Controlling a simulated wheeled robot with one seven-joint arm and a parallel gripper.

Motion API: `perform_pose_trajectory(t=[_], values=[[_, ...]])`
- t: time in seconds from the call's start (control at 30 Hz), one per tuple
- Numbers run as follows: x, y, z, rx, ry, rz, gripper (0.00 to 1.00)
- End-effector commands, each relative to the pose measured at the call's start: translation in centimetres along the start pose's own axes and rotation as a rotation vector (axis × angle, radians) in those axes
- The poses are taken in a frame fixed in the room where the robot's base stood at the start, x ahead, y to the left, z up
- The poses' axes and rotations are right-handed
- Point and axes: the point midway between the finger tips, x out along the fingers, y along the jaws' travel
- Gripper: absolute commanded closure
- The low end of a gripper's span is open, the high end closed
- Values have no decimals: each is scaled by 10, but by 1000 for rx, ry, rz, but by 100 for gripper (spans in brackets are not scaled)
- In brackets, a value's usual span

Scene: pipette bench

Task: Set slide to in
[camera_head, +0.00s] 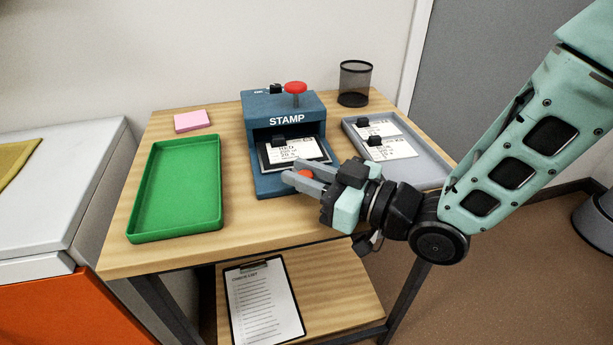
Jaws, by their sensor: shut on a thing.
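The blue stamp machine (286,118) stands on the wooden table. Its dark slide (265,161) carries a white printed card (293,150) with a small black block on it. The slide sits at the opening, with its front part out over the blue base and its back part under the housing. My gripper (294,172) reaches in from the right at the front of the slide. It is shut on the slide's red knob (305,173), which shows partly between the fingers. The fingers hide part of the slide's front edge.
A green tray (178,222) is empty at the left. A grey tray (425,178) with cards stands at the right, close behind my gripper. A pink pad (192,121), a black mesh cup (354,84) and the machine's red top button (295,87) are further back.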

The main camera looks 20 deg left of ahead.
Motion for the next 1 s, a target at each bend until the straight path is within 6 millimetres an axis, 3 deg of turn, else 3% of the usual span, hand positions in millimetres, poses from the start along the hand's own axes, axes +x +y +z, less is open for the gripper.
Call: perform_pose_trajectory(t=[0.03,0.1,0.63,0.77,1.0], values=[[0,0,0,0,-1,1,72],[0,0,0,0,-1,1,59],[-6,0,0,0,-2,1,59],[-23,1,0,0,-2,4,59],[-78,2,1,0,-3,6,59]])
